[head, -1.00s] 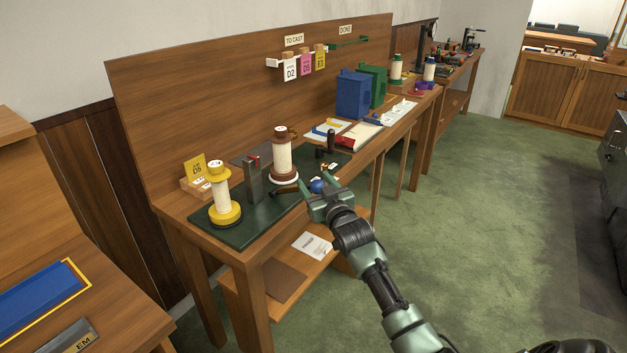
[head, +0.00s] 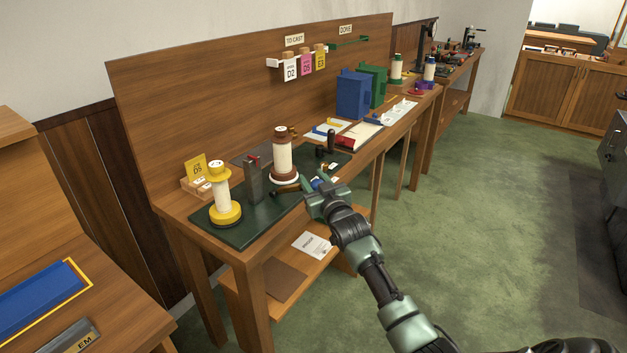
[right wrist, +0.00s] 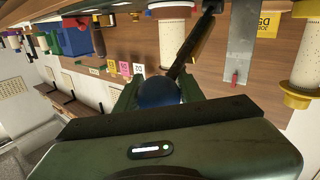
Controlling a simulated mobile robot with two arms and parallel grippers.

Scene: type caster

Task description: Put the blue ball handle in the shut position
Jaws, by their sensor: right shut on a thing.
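The blue ball handle (head: 317,184) is at the front edge of the dark green base plate (head: 235,231) on the bench. My right gripper (head: 318,188) is at the ball, with its fingers on either side of it. The right wrist view shows the blue ball (right wrist: 160,92) between the two fingers, close to the palm, and a dark rod (right wrist: 182,58) running from it toward the machine. My right gripper is shut on the ball. Fingers and palm hide part of the ball. My left gripper is not in view.
On the plate stand a yellow-based spool (head: 221,195), a grey metal post (head: 254,182) and a brown-based spool (head: 282,158). A black upright handle (head: 331,143) is behind the gripper. Blue (head: 353,94) and green (head: 377,86) boxes stand farther along. The floor right of the bench is clear.

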